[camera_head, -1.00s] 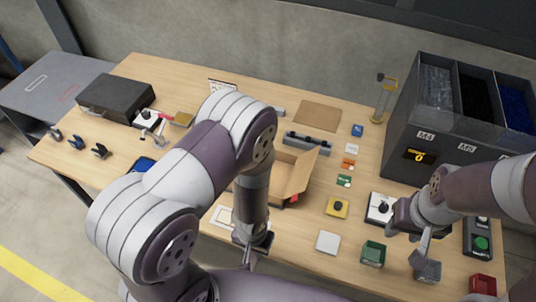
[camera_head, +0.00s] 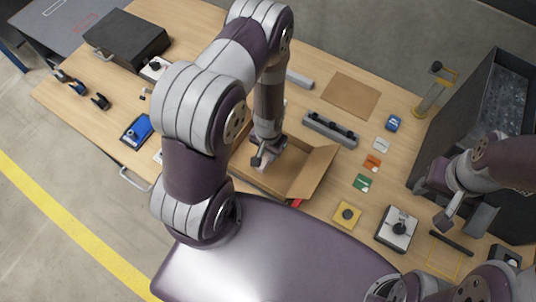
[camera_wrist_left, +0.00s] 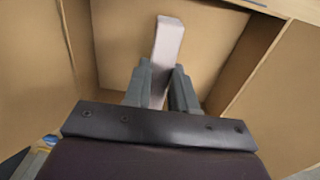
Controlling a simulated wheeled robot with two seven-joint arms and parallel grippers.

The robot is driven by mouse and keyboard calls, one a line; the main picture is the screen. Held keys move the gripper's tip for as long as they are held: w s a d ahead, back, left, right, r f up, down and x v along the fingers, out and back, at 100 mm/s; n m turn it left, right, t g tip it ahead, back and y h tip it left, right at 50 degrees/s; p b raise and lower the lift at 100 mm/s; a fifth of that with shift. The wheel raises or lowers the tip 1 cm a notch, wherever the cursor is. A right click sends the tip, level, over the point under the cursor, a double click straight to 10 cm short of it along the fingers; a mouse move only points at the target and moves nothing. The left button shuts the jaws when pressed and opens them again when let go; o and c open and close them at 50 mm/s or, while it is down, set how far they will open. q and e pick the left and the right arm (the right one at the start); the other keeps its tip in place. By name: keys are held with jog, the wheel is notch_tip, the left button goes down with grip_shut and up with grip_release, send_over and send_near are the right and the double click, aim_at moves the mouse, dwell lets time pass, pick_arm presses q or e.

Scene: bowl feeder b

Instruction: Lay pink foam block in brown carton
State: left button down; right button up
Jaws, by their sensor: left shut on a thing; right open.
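The brown carton (camera_head: 318,172) stands open on the wooden table, with a flap folded out on its right side. My left gripper (camera_head: 262,160) reaches down into the carton's opening in the head view. In the left wrist view, my left gripper (camera_wrist_left: 160,88) is shut on the pale pink foam block (camera_wrist_left: 168,45), which points away between the fingers. The carton's cardboard walls (camera_wrist_left: 215,40) surround it there. Whether the block touches the carton floor I cannot tell. My right gripper (camera_head: 445,215) is open and empty over the table's right side.
A grey rail-like fixture (camera_head: 330,129) lies just behind the carton. Small coloured cards and a yellow button box (camera_head: 347,214) lie to its right, with a switch box (camera_head: 398,228) beyond. A tall dark bin (camera_head: 475,100) stands at the right.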

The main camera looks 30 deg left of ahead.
aim_at(267, 156)
pick_arm(q)
jog(key=shift+w+a+f, duration=0.3)
jog(key=shift+w+f, duration=0.1)
jog(key=shift+w, duration=0.1)
jog(key=f+b, duration=0.4)
jog(key=shift+s, duration=0.4)
jog(key=shift+w+r, duration=0.15)
jog(key=shift+w, duration=0.15)
jog(key=shift+f, duration=0.2)
jog(key=c, duration=0.9)
grip_release()
jog(key=shift+r, duration=0.1)
